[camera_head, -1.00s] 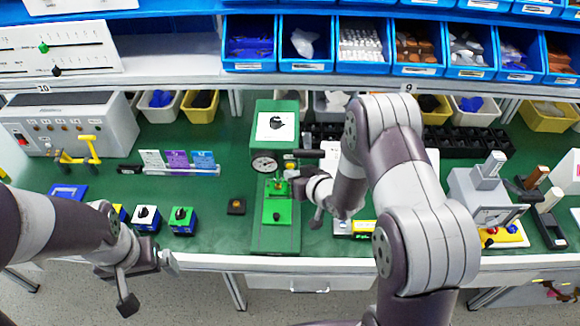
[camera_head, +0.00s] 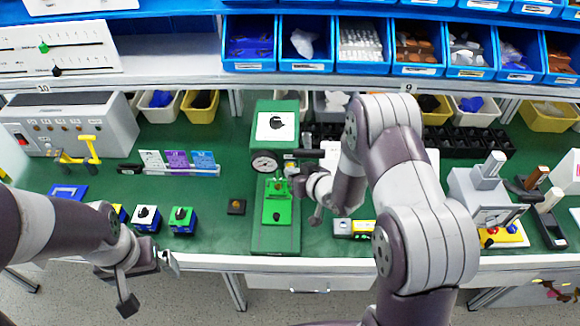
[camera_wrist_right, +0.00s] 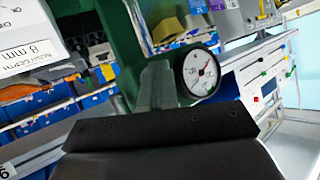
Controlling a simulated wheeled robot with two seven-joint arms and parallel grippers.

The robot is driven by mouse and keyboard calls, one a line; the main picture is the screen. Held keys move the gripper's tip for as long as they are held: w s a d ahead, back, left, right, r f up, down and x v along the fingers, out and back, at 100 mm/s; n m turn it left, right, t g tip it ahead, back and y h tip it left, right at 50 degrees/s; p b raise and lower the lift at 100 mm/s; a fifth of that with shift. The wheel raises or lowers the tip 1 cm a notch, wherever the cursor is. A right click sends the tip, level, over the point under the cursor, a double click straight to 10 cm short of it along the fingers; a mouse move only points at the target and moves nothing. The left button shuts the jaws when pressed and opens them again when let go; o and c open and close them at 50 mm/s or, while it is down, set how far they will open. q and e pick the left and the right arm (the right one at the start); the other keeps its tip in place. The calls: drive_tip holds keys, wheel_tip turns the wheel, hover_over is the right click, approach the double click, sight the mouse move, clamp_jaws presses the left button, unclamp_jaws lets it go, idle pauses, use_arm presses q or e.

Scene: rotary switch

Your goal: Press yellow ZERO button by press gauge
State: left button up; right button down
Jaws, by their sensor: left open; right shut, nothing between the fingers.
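The green press (camera_head: 279,125) stands at the middle of the bench, with a white panel on its face. Its round white gauge (camera_head: 264,163) is at the lower left of the press head and shows close up in the right wrist view (camera_wrist_right: 201,73). A small yellowish spot lies just right of the gauge in the head view, too small to identify as the ZERO button. My right gripper (camera_head: 297,182) is shut and empty, just right of the press and below the gauge's level; contact cannot be told. My left gripper (camera_head: 150,283) is open and empty before the bench's front edge.
Small switch blocks (camera_head: 146,217) stand at the front left. A green fixture (camera_head: 276,212) sits on the press base. A grey control box (camera_head: 75,122) stands at the left. Blue bins (camera_head: 305,65) line the shelf above. A grey device (camera_head: 487,190) stands at the right.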

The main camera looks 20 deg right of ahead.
drive_tip(key=shift+s, duration=0.1)
drive_tip(key=shift+s+a, duration=0.25)
drive_tip(key=shift+s, duration=0.45)
drive_tip(key=s, duration=0.2)
drive_tip(key=s+a, duration=0.1)
drive_tip(key=s, duration=0.1)
drive_tip(key=shift+s+a+p, duration=0.2)
drive_tip(key=shift+s+p, duration=0.15)
drive_tip(key=shift+s, duration=0.05)
idle(0.6)
